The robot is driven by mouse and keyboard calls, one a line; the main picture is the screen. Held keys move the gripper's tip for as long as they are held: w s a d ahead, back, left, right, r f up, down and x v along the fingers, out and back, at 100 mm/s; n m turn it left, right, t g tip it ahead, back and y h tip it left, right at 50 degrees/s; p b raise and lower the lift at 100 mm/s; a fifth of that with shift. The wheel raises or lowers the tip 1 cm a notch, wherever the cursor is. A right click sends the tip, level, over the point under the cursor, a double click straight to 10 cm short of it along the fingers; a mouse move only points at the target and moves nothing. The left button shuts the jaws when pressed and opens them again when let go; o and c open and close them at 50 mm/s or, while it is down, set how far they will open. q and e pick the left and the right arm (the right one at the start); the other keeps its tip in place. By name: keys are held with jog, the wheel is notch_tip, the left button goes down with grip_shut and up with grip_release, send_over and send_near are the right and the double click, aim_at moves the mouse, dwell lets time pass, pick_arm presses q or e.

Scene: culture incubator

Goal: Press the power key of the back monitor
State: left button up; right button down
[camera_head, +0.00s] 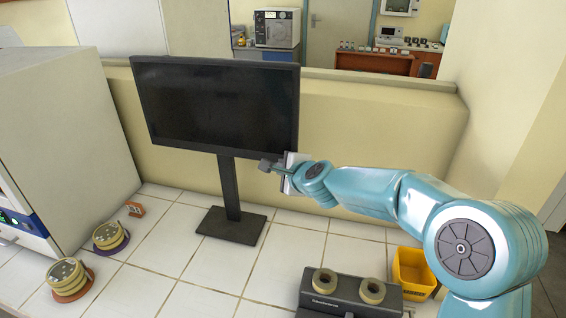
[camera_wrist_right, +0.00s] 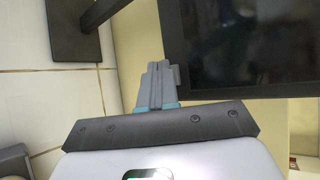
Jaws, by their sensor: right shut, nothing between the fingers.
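The back monitor (camera_head: 215,105) stands upright on a black stand (camera_head: 232,220) on the tiled bench, its screen dark. Its screen also fills the right of the right wrist view (camera_wrist_right: 245,45). My right gripper (camera_head: 266,165) is shut and empty, close to the lower right corner of the monitor. In the right wrist view my right gripper's fingers (camera_wrist_right: 160,78) lie together beside the monitor's bezel edge; I cannot tell whether they touch it. The power key is not discernible in either view. My left gripper is not in view.
A dark device with two round holders (camera_head: 345,292) and a yellow bin (camera_head: 413,270) stand at the front right, below my right arm. Stacked dishes (camera_head: 108,236) and a white incubator (camera_head: 60,140) are at left. A low wall (camera_head: 390,130) runs behind the monitor.

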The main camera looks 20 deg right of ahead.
jog(key=shift+w+d, duration=0.2)
jog(key=shift+w, duration=0.05)
dwell(0.7)
jog(key=shift+s+a, duration=0.45)
jog(key=shift+s, duration=0.2)
jog(key=shift+s+a+b, duration=0.3)
jog(key=shift+s+a, duration=0.4)
jog(key=shift+s, duration=0.35)
jog(key=shift+s+a+b, duration=0.25)
jog(key=shift+s+a, duration=0.45)
jog(key=shift+s, duration=0.3)
